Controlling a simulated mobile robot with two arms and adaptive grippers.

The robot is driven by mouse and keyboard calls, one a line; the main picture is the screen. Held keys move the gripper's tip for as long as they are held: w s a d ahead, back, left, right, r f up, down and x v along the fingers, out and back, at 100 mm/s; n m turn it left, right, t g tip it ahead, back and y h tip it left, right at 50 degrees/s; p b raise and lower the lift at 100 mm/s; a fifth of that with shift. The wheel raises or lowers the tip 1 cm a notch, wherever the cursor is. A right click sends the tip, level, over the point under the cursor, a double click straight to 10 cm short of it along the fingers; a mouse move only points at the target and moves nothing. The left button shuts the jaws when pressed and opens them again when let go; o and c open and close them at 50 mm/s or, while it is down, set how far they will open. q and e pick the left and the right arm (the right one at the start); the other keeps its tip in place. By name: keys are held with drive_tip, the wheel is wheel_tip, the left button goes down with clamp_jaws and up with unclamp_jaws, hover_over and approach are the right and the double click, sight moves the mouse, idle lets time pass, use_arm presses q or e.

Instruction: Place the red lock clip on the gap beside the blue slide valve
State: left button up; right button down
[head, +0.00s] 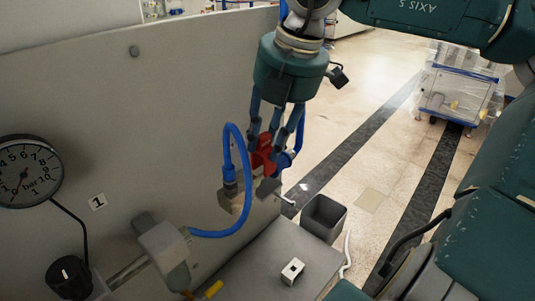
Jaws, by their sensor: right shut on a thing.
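My right gripper (269,146) reaches down from the top with its fingers closed on the red lock clip (262,156). The clip is upright in front of the grey panel, close to the fittings there, and the fingers hide part of it. A blue part (284,160), which may be the blue slide valve, shows just right of the clip, partly behind the fingers. I cannot tell whether the clip touches it or sits at the gap, which is not clearly visible. My left gripper is not in view.
A blue hose (229,226) loops left of the clip to a fitting (233,194). A gauge (26,172) and black knob (69,277) are on the left. A small metal block (292,270) lies on the grey bench (245,268). A dark bin (323,218) stands beyond the bench.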

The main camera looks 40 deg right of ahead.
sight(270, 151)
wheel_tip(270, 151, down, 4)
drive_tip(key=shift+r+p, duration=0.2)
drive_tip(key=shift+p, duration=0.15)
drive_tip(key=shift+w+f, duration=0.1)
drive_tip(key=shift+f, duration=0.2)
drive_tip(key=shift+f, duration=0.1)
drive_tip(key=c, duration=1.4)
unclamp_jaws()
drive_tip(key=shift+o, duration=0.2)
